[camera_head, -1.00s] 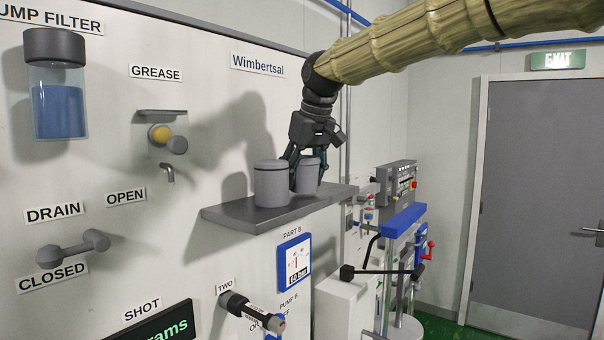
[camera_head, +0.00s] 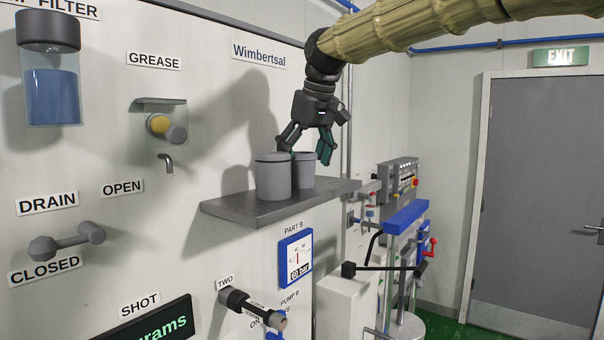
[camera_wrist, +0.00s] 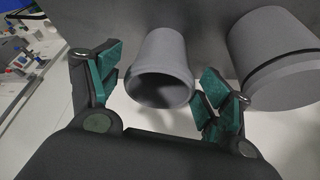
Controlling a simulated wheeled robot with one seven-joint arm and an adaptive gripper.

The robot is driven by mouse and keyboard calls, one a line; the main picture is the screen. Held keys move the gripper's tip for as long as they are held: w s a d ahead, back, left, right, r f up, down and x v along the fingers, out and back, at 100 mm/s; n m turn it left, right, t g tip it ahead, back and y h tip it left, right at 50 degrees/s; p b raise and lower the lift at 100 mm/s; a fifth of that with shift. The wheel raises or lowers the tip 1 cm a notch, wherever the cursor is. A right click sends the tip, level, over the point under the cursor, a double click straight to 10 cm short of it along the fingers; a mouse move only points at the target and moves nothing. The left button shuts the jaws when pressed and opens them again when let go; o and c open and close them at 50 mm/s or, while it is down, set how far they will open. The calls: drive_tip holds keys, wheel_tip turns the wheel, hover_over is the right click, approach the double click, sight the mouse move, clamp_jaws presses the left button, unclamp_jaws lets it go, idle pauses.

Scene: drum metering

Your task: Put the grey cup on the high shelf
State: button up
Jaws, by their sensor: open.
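Two grey vessels stand side by side on the high shelf (camera_head: 240,208). The grey cup (camera_head: 303,167) is the right one, upright and partly hidden behind the lidded grey canister (camera_head: 272,180). In the wrist view the cup (camera_wrist: 160,72) shows its open mouth between my spread fingers, and the canister (camera_wrist: 275,60) is at the right. My gripper (camera_head: 307,155) is open above the cup, its fingers apart from it. In the wrist view, my gripper's (camera_wrist: 160,88) right finger lies between the cup and the canister.
The shelf is fixed to a white panel. A grease dispenser (camera_head: 160,122) and a pump filter jar (camera_head: 50,85) are on the panel to the left. A gauge (camera_head: 296,257) is below the shelf. A control box (camera_head: 398,180) and blue-topped equipment (camera_head: 405,216) stand to the right.

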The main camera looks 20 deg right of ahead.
drive_tip(key=a+b+v, duration=0.1)
drive_tip(key=b+v, duration=0.1)
drive_tip(key=v, duration=0.6)
drive_tip(key=shift+s+d+r, duration=0.15)
drive_tip(key=shift+d+r, duration=0.15)
drive_tip(key=shift+d, duration=0.1)
